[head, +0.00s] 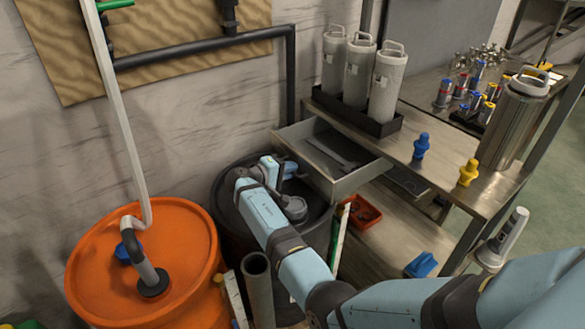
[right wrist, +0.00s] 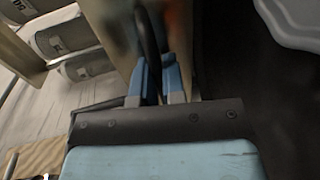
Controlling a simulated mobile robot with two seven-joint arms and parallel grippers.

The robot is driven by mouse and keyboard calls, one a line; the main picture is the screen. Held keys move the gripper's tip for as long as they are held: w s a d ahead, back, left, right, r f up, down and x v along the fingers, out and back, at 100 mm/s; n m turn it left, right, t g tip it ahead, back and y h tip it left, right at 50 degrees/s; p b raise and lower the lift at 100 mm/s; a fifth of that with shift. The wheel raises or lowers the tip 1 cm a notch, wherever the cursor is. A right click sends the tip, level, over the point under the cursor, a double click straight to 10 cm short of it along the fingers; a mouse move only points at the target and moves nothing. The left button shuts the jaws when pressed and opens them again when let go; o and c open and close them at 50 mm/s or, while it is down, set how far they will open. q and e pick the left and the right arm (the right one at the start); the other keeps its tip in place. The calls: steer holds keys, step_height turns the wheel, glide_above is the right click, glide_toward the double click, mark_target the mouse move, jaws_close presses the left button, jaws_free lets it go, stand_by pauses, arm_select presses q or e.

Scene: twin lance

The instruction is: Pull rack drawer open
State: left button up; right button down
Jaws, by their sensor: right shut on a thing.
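The rack drawer (head: 364,180) stands pulled out from the metal rack (head: 440,165), and its inside shows with a flat grey tool lying in it. My right gripper (head: 290,170) is at the drawer's front panel, over the dark drum. In the right wrist view my right gripper's blue fingers (right wrist: 160,82) are shut around a dark bar handle (right wrist: 151,45) on the drawer front (right wrist: 112,30). In the head view the handle is hidden by the gripper. My left gripper is not in view.
An orange drum (head: 190,240) with a hose stands at left. A dark open drum (head: 225,200) sits under my right wrist. Grey canisters (head: 357,75), blue (head: 421,146) and yellow (head: 468,172) pieces and a steel flask (head: 510,120) stand on the rack top. A red tray (head: 362,212) lies below.

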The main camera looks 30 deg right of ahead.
steer(key=c, duration=1.2)
jaws_free()
steer(key=shift+c, duration=0.2)
steer(key=v, duration=1.2)
